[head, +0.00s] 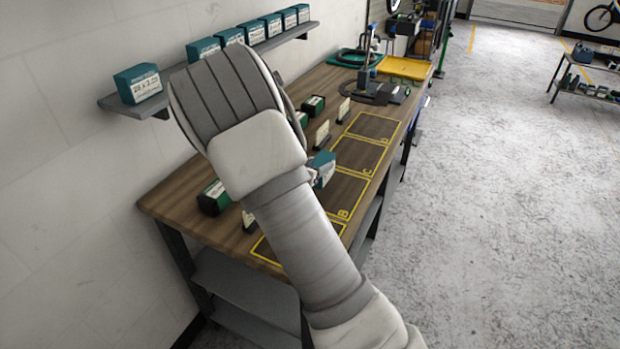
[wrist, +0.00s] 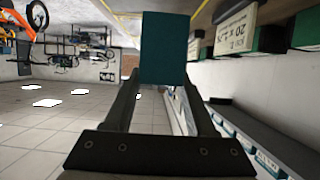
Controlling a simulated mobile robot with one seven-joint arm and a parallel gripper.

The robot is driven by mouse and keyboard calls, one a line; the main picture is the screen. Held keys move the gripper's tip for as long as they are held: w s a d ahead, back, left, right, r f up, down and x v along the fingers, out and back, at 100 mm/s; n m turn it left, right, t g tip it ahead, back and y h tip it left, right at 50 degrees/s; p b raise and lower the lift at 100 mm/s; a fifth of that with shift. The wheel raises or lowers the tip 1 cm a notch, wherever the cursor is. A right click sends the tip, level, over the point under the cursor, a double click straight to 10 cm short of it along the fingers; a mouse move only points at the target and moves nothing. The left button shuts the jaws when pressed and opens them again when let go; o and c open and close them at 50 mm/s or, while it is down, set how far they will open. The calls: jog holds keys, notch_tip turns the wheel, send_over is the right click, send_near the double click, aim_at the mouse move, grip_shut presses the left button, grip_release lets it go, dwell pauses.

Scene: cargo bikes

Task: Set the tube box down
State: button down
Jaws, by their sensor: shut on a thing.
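The tube box (wrist: 163,48) is teal and sits between the fingertips of my gripper (wrist: 162,88), which is shut on it, in the wrist view. In the head view the tube box (head: 325,167) shows its teal top and white label just right of my arm, near the B and C outlines. My arm hides the rest of it and most of the gripper. The wooden workbench (head: 168,205) has yellow-outlined spots, with B (head: 342,197), C (head: 358,157) and D (head: 374,126) readable. I cannot tell the height of the box above the bench.
Dark green boxes (head: 213,197) and small white cards (head: 322,134) stand along the bench's wall side. A wall shelf (head: 112,101) above holds several teal boxes. A black stand (head: 367,75) and yellow tray (head: 404,67) are at the far end. Spots C and D look empty.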

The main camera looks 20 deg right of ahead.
jog(key=shift+w+a+f, duration=0.3)
jog(key=shift+a+f, duration=0.05)
jog(key=shift+f, duration=0.55)
jog(key=shift+w+a+f, duration=0.25)
jog(key=shift+a+f, duration=0.05)
jog(key=shift+f, duration=0.65)
jog(key=shift+w+a+f, duration=0.3)
jog(key=shift+a+f, duration=0.05)
jog(key=shift+f, duration=0.55)
jog(key=shift+f, duration=0.2)
jog(key=shift+c, duration=1.1)
grip_release()
